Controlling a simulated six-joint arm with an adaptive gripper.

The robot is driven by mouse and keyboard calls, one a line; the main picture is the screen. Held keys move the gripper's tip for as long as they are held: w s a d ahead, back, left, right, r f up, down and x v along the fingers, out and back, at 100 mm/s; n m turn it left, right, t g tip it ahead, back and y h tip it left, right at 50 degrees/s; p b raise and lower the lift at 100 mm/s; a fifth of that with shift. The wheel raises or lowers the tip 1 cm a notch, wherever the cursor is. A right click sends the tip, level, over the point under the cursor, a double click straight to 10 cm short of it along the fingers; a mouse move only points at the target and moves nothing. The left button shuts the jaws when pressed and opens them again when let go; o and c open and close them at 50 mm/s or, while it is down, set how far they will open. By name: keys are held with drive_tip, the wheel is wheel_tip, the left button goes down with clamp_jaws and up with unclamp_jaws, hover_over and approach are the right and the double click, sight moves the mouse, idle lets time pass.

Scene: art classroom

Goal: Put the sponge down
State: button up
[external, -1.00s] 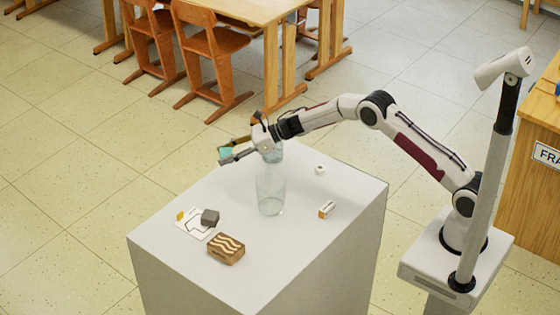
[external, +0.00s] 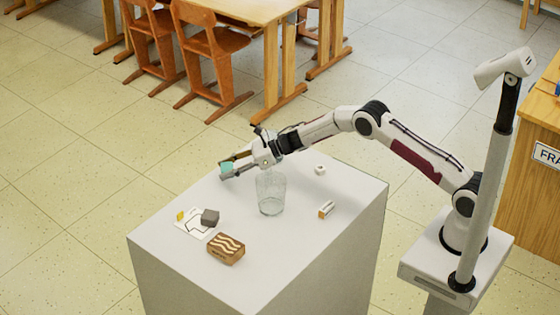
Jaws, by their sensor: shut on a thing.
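The sponge seems to be the small teal block (external: 227,167) between the fingers of my gripper (external: 229,169). My gripper is shut on it, low over the far left part of the grey-white table (external: 315,235). I cannot tell whether the block touches the table top. The fingers hide part of it.
A clear glass vessel (external: 271,194) stands close to my gripper, its upper part overlapped by my arm. A brown wavy-patterned block (external: 226,249), a grey block (external: 210,217), a white marked card (external: 192,226), a small yellow piece (external: 180,216), an orange-white block (external: 326,210) and a white cube (external: 320,170) lie apart.

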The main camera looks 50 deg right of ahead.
sight(229, 182)
idle(0.3)
drive_tip(key=shift+f, duration=1.85)
drive_tip(key=shift+f, duration=0.1)
drive_tip(key=o, duration=0.8)
drive_tip(key=shift+d, duration=0.1)
drive_tip(key=shift+s+d+r, duration=0.4)
drive_tip(key=shift+s+d, duration=0.05)
drive_tip(key=shift+v, duration=5.25)
drive_tip(key=shift+f, duration=0.1)
